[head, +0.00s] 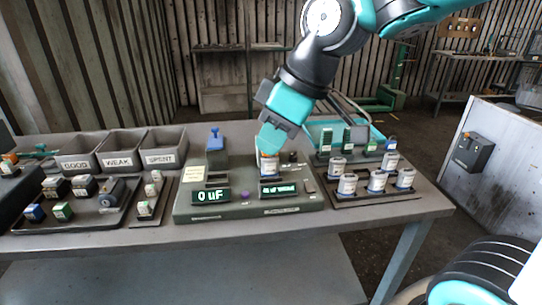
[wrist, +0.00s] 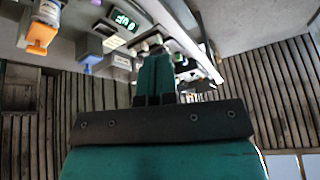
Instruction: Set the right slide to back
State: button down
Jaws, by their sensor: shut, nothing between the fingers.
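The tester (head: 245,205) stands mid-bench with two stations. At its right station, behind the right display (head: 278,189), a white and orange part (head: 268,168) sits under my gripper; I cannot tell surely whether it is the right slide. An orange block (wrist: 42,36) shows in the wrist view, left of my fingers. The left station has a blue-topped slide (head: 215,142) towards the back; a blue knob (wrist: 91,61) shows in the wrist view. My gripper (head: 268,150) is shut and empty, just above or behind the right station; its teal fingers (wrist: 155,78) are together. Contact is unclear.
A rack of labelled cans (head: 378,196) stands right of the tester, with a blue tray (head: 335,128) behind. Grey bins (head: 122,150) and small-part trays (head: 70,215) are on the left. The left display (head: 209,196) reads 0 uF. The bench's front strip is clear.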

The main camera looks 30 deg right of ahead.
jog(key=w+d+f+n+t+b, duration=0.1)
jog(key=w+d+f+t+b, duration=0.1)
jog(key=w+d+b, duration=0.3)
jog(key=w+d+f+n+t+h+b, duration=0.1)
jog(key=w+d+f+n+t+b, duration=0.1)
jog(key=w+d, duration=0.5)
jog(key=w+f+b, duration=0.1)
jog(key=w+b, duration=0.1)
jog(key=shift+w+d+n+h+b, duration=0.25)
jog(key=shift+d+n+h+b, duration=0.05)
jog(key=shift+b, duration=0.05)
jog(key=shift+f, duration=0.1)
jog(key=x, duration=0.3)
jog(key=w+x, duration=0.1)
jog(key=x, duration=0.3)
jog(key=w+d+r+p+x, duration=0.1)
jog(key=x, duration=0.3)
jog(key=shift+w+d, duration=0.15)
jog(key=shift+w, duration=0.45)
